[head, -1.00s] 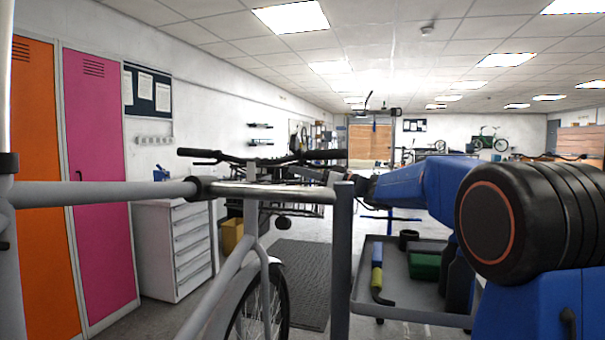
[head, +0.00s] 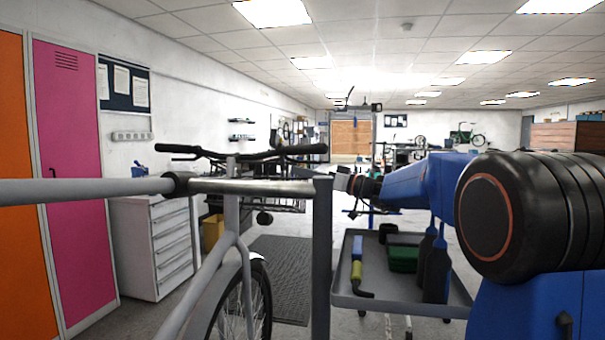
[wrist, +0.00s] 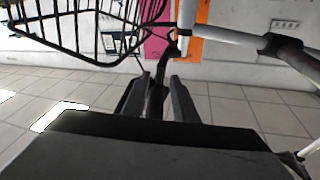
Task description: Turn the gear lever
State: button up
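My gripper (wrist: 157,90) shows in the wrist view with its two dark fingers apart. A dark bar (wrist: 157,92) lies in line with the gap between them; I cannot tell whether it touches either finger. It may be part of the handlebar. In the head view the cargo bike's black handlebar (head: 240,152) stands left of my gripper (head: 350,185), which is small and dark at the end of my blue arm. I cannot make out the gear lever clearly in either view.
A grey tube (head: 85,190) and upright post (head: 321,255) cross the near left. The bike's wire basket (wrist: 85,28) is close in the wrist view. A tool tray (head: 400,302) stands below my arm. Lockers (head: 68,170) and a drawer cabinet (head: 152,245) line the left.

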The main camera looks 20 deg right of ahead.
jog(key=c, duration=0.5)
jog(key=shift+s+r, duration=0.1)
jog(key=shift+s, duration=0.05)
grip_shut()
jog(key=m+h, duration=0.7)
jog(key=m, duration=1.7)
send_near(284, 166)
jog(key=x, duration=0.6)
jog(key=shift+w+a, duration=0.1)
jog(key=shift+w, duration=0.1)
